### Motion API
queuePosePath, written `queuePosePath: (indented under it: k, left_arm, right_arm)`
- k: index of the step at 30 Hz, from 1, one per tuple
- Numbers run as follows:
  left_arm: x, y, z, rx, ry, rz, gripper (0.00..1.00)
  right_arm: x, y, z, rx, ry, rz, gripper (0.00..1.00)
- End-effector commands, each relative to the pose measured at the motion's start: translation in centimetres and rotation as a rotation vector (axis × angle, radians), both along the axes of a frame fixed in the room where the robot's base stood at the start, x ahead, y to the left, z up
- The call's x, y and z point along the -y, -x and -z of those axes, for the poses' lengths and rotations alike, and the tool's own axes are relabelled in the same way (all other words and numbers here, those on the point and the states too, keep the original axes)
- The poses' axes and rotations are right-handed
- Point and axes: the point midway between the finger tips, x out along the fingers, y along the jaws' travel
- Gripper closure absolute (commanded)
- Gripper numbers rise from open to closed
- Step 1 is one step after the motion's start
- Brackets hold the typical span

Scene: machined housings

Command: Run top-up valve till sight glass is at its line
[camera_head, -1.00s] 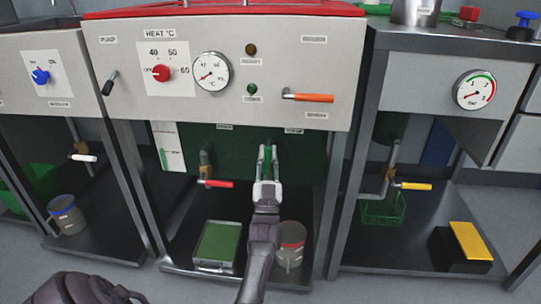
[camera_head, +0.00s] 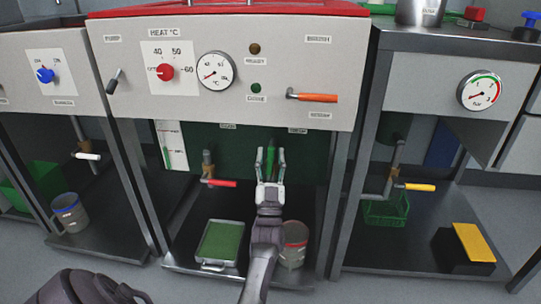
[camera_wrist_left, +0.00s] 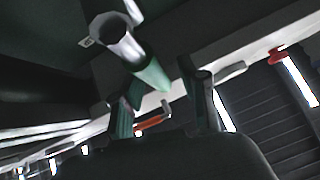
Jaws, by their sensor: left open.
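The top-up valve's green handle (camera_head: 270,157) hangs under the middle machine, below a small label on the dark green panel. My left gripper (camera_head: 271,165) is open, its fingertips on either side of the handle in the head view. In the left wrist view the green handle (camera_wrist_left: 150,73) lies ahead of the spread fingers (camera_wrist_left: 164,95), beside a grey pipe end; I cannot tell whether they touch it. The sight glass (camera_head: 168,150) is a white panel with a green column at the left of the recess; its line is too small to read. The right gripper is not in view.
A red-handled valve (camera_head: 218,183) sits left of my gripper. A green-filled tray (camera_head: 220,242) and a red-banded jar (camera_head: 294,243) stand on the shelf below. An orange lever (camera_head: 315,97) projects from the front panel above. A table leg (camera_head: 345,200) stands to the right.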

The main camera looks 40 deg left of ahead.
Motion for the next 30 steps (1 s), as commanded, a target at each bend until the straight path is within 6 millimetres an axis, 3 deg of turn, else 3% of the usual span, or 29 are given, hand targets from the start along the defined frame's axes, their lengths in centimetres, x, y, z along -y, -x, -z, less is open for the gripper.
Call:
queuePosePath:
  k: [12, 30]
  left_arm:
    - [2.7, 3.4, 4.5, -0.001, 0.001, 0.000, 0.57]
    - [3.0, 3.8, 4.7, 0.003, -0.003, 0.003, 0.57]
  right_arm:
    - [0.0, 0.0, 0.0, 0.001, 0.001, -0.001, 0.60]
    - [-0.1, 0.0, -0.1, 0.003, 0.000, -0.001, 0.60]
